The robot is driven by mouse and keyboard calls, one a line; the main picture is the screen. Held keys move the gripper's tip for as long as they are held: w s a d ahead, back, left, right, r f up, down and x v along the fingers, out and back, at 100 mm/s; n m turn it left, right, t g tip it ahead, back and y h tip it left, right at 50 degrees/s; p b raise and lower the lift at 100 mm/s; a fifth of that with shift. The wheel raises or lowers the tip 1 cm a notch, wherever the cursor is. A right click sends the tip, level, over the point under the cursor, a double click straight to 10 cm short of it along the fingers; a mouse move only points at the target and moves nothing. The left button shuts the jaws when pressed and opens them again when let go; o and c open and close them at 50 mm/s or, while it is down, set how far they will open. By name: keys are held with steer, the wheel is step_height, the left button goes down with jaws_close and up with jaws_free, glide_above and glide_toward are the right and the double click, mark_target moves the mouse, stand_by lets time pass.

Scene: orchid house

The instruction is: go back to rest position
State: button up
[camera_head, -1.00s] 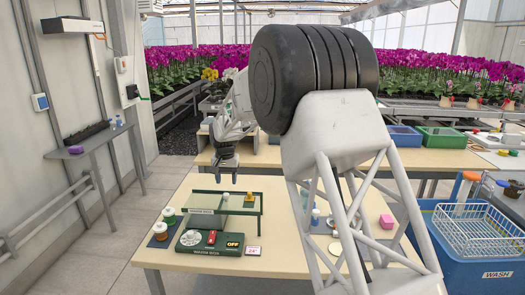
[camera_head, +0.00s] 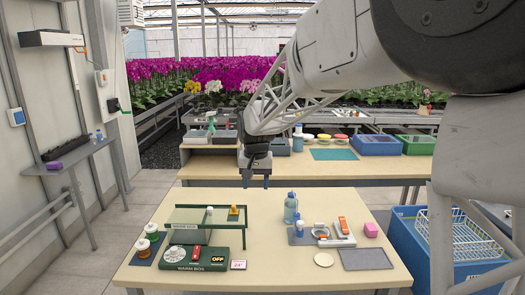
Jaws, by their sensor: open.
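My gripper (camera_head: 255,184) hangs pointing down above the far edge of the near table (camera_head: 300,200). Its two fingers are apart with nothing between them. It is behind and above the green rack-like stand (camera_head: 184,215), a little to its right, and touches nothing that I can see. My arm reaches in from the upper right.
A green device (camera_head: 195,258) with a dial and an OFF display stands at the front left. A blue bottle (camera_head: 291,208), an orange-and-white tool (camera_head: 343,228), a pink block (camera_head: 371,230) and a grey tray (camera_head: 366,259) are on the right. A blue wash bin (camera_head: 415,250) stands beside the table.

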steer(key=s+d+r, duration=0.1)
steer(key=s+d, duration=0.5)
steer(key=s, duration=0.4)
steer(key=s+d+t, duration=0.1)
steer(key=s+d, duration=0.5)
steer(key=s, duration=0.4)
steer(key=s+d+r, duration=0.1)
steer(key=s+d, duration=0.5)
steer(key=s, duration=0.5)
steer(key=s+d+f, duration=0.2)
steer(key=s+f, duration=0.2)
steer(key=s, duration=0.7)
steer(key=shift+d+f+t, duration=0.15)
steer(key=shift+d+t, duration=0.15)
steer(key=shift+t, duration=0.1)
